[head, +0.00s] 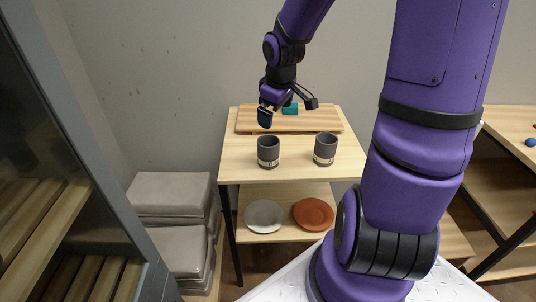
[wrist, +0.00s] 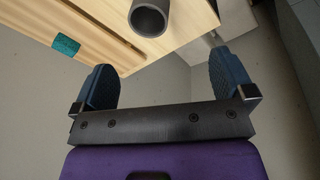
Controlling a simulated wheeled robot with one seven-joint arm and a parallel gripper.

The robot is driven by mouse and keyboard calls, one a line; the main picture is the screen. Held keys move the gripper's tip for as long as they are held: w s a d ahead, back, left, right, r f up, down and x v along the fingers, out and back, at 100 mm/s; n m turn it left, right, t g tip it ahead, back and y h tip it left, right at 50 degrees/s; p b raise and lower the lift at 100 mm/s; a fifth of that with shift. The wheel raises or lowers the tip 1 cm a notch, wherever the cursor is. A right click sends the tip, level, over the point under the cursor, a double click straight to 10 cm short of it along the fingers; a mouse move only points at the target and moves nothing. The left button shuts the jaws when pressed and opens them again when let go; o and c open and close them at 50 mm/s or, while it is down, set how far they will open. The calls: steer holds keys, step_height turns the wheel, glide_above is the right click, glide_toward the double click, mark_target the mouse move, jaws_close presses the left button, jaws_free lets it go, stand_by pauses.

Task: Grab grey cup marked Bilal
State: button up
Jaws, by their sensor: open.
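Two dark grey cups stand upright on the small wooden table, a left cup (head: 268,152) and a right cup (head: 326,149). Each has a pale label band, but the writing is too small to read, so I cannot tell which is marked Bilal. My gripper (head: 265,118) is above the table, just behind and above the left cup in the head view. In the wrist view my gripper (wrist: 165,78) has its two blue fingers wide apart with nothing between them. One grey cup (wrist: 149,19) shows its open rim beyond the fingertips, cut off by the top edge.
A wooden board (head: 322,122) lies at the back of the table (head: 240,170), with a teal object (head: 290,108) on it. A light plate (head: 264,216) and an orange plate (head: 313,214) are on the lower shelf. Grey folded stacks (head: 168,195) stand at left.

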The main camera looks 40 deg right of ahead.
steer(key=w+d+f+y, duration=0.1)
steer(key=f, duration=0.1)
steer(key=w+d+f+t+y, duration=0.1)
steer(key=d+f, duration=0.1)
steer(key=f, duration=0.1)
steer(key=w+d+f+n, duration=0.1)
steer(key=w+f, duration=0.1)
steer(key=shift+d+f+y, duration=0.3)
steer(key=shift+d+y, duration=0.05)
steer(key=shift+y, duration=0.05)
glide_toward(266, 144)
steer(key=shift+s+a+f, duration=0.55)
steer(key=shift+a+f, duration=0.4)
steer(key=shift+f, duration=0.35)
steer(key=shift+a+x, duration=0.15)
steer(key=shift+x, duration=0.85)
steer(key=shift+a+x, duration=0.1)
steer(key=shift+x, duration=0.85)
steer(key=shift+w+f+t, duration=0.25)
steer(key=shift+f+t, duration=0.05)
steer(key=shift+f, duration=0.3)
steer(key=c, duration=1)
steer(key=shift+o, duration=0.2)
steer(key=shift+a+r, duration=0.1)
steer(key=shift+r, duration=0.1)
